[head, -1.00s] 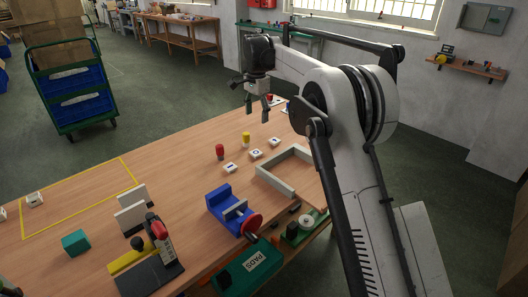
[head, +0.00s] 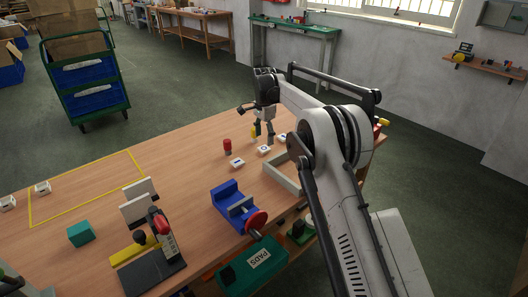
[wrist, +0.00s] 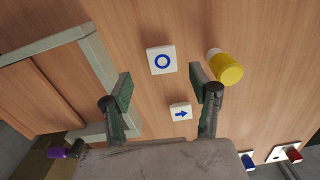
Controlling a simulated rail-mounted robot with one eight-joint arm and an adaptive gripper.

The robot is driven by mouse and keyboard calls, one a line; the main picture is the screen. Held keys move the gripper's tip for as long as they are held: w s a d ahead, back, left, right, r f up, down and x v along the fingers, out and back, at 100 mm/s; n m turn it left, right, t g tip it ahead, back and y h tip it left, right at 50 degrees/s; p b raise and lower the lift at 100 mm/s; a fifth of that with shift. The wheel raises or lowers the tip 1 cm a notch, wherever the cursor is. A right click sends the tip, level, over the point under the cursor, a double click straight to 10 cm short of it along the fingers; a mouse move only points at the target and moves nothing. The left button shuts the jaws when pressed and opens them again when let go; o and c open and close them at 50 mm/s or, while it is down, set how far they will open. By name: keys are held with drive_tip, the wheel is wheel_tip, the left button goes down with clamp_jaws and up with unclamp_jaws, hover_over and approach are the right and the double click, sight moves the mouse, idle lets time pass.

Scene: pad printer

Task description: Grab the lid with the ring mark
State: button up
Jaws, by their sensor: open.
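In the wrist view the lid with the ring mark (wrist: 161,61) is a white square piece with a blue ring, lying flat on the wooden table. A similar white lid with a blue arrow (wrist: 181,113) lies nearer the gripper base, between the fingers in the picture. My gripper (wrist: 167,90) is open and empty above the table, its fingers spread either side. The ring-marked lid shows just beyond the fingertips. In the head view my gripper (head: 264,137) hangs over the row of white lids; the middle lid (head: 264,150) appears to be the ringed one, though its mark is too small to read.
A grey frame (wrist: 100,65) lies to the left.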

sight(264, 148)
drive_tip(key=shift+w+f+b, duration=0.15)
drive_tip(key=shift+f+b, duration=0.25)
drive_tip(key=shift+f, duration=2.5)
drive_tip(key=c, duration=1)
